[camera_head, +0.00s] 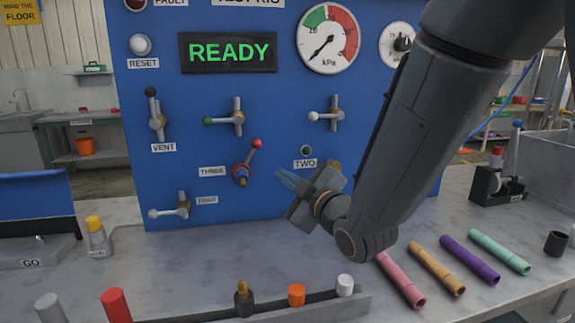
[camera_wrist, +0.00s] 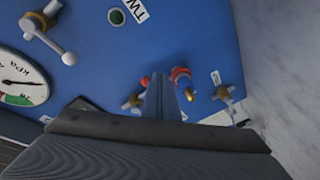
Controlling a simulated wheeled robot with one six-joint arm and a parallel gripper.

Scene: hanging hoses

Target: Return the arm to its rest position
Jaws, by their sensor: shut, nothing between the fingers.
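My gripper (camera_head: 284,178) is in front of the blue panel (camera_head: 175,95) in the head view, pointing left. Its fingers are together with nothing between them. In the wrist view the closed fingers (camera_wrist: 163,98) stand out over the panel. The red-handled valve (camera_head: 242,173) labelled THREE lies just left of the fingertips in the head view. I cannot tell whether they touch it. My dark arm comes down from the upper right and covers part of the panel's right side.
The panel carries a READY display (camera_head: 229,52), a pressure gauge (camera_head: 328,38) and several valves. Pink (camera_head: 401,279), orange (camera_head: 437,268), purple (camera_head: 470,259) and green (camera_head: 499,251) tubes lie on the counter at right. A rail (camera_head: 215,316) with coloured fittings runs along the front. A yellow-capped bottle (camera_head: 96,236) stands left.

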